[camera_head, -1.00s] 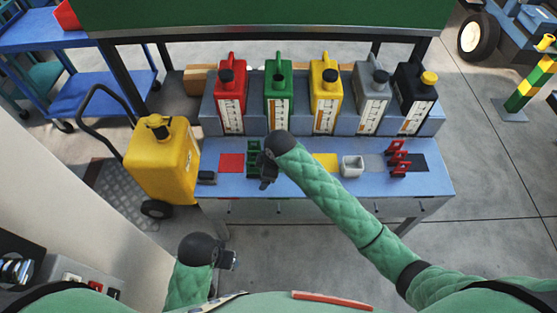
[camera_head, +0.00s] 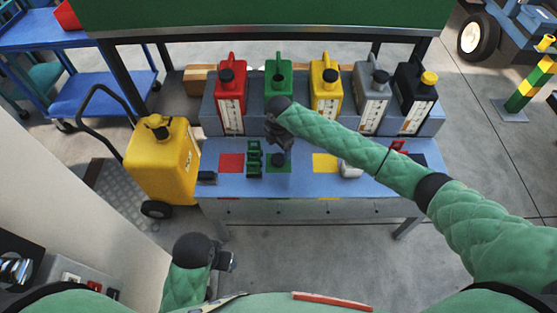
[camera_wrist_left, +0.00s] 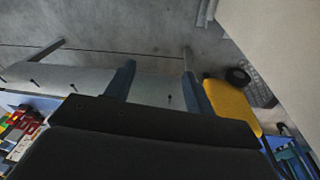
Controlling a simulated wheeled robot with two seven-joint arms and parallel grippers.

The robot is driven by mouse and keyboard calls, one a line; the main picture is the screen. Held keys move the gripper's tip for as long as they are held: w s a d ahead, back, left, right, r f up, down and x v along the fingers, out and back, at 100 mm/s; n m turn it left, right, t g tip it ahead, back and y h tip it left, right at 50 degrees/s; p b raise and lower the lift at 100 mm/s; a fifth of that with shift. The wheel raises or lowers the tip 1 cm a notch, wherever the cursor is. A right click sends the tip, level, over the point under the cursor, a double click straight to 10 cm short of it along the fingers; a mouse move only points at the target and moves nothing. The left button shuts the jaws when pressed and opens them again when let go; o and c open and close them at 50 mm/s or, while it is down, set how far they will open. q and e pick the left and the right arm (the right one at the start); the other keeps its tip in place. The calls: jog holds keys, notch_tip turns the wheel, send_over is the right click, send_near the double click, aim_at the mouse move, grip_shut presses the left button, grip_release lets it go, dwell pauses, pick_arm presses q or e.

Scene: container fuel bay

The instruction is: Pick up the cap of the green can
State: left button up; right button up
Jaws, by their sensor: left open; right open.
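The green can (camera_head: 278,62) stands on the raised shelf between the red and yellow cans. A dark round cap (camera_head: 278,76) shows on its upper front; my right wrist hides its lower front. My right gripper (camera_head: 279,148) is open, pointing down over the bench in front of the green can. Below its fingers, a dark piece sits on the green square (camera_head: 284,168); I cannot tell whether it is a cap or part of the fingers. My left gripper (camera_head: 232,262) is open and empty, low and away from the bench; its spread fingers show in the left wrist view (camera_wrist_left: 158,85).
A red can (camera_head: 231,95), yellow can (camera_head: 326,90), grey can (camera_head: 371,100) and black can (camera_head: 415,100) share the shelf (camera_head: 443,120). A green rack (camera_head: 254,160) stands just left of my right gripper. A yellow wheeled tank (camera_head: 162,165) is left of the bench.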

aim_at(279, 158)
jog(key=shift+f, duration=1.05)
jog(key=f+p, duration=0.1)
jog(key=f, duration=0.1)
jog(key=f+p, duration=0.1)
jog(key=f, duration=0.1)
jog(key=shift+w+d, duration=0.1)
jog(key=shift+w, duration=0.1)
pick_arm(q)
notch_tip(279, 158, down, 9)
jog(key=w, duration=0.2)
jog(key=shift+f, duration=0.2)
pick_arm(e)
jog(key=shift+f, duration=0.5)
pick_arm(q)
jog(key=shift+d, duration=0.1)
pick_arm(e)
jog(key=c, duration=1.1)
jog(key=shift+o, duration=0.2)
jog(key=shift+r, duration=0.1)
